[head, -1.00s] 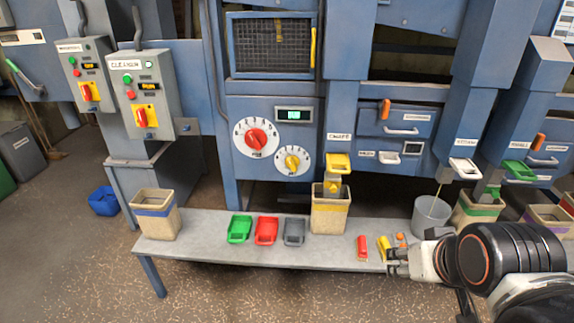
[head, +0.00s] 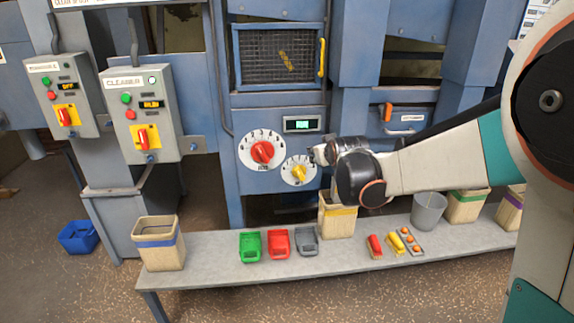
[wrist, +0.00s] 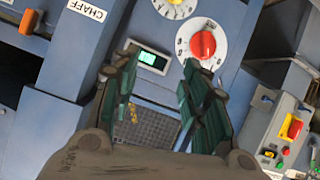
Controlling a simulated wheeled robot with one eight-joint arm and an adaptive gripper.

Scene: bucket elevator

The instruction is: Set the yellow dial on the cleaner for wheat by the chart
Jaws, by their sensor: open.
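The yellow dial (head: 299,170) is the small knob on a white numbered plate, low on the blue cleaner panel. It shows at the top edge of the wrist view (wrist: 176,4), partly cut off. Its exact setting is too small to read. A larger red dial (head: 262,152) sits up and left of it, also in the wrist view (wrist: 203,45). My gripper (head: 317,154) is in front of the panel just right of and above the yellow dial. In the wrist view its fingers (wrist: 157,78) are apart and empty. No readable chart shows.
A lit display (head: 302,125) sits above the dials. The cleaner control box (head: 142,115) is at left. The bench (head: 205,255) below holds bins, green, red and grey scoops, and small red and yellow items. My arm covers the right side of the panel.

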